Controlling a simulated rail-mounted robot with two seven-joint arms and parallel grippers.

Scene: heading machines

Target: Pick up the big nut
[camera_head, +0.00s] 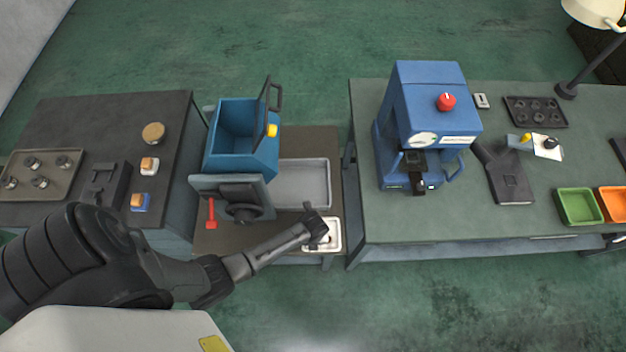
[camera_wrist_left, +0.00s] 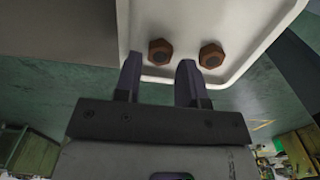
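A small white tray (camera_head: 335,234) lies at the front right of the middle table, and it fills the top of the left wrist view (camera_wrist_left: 240,22). Two brown hex nuts lie in it: a left nut (camera_wrist_left: 160,51) and a right nut (camera_wrist_left: 211,55). They look close in size, so I cannot tell which is the big one. My left gripper (camera_head: 318,232) is over the tray. In the left wrist view its fingers (camera_wrist_left: 160,68) are apart and empty, with the left nut just beyond the gap and the right nut outside the right finger. My right gripper is out of view.
A blue machine (camera_head: 240,140) with a grey front plate and a red lever (camera_head: 211,213) stands left of the tray. An empty grey bin (camera_head: 302,183) lies behind the tray. The right table (camera_head: 400,228) holds a blue press (camera_head: 430,100); its left edge is close to the tray.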

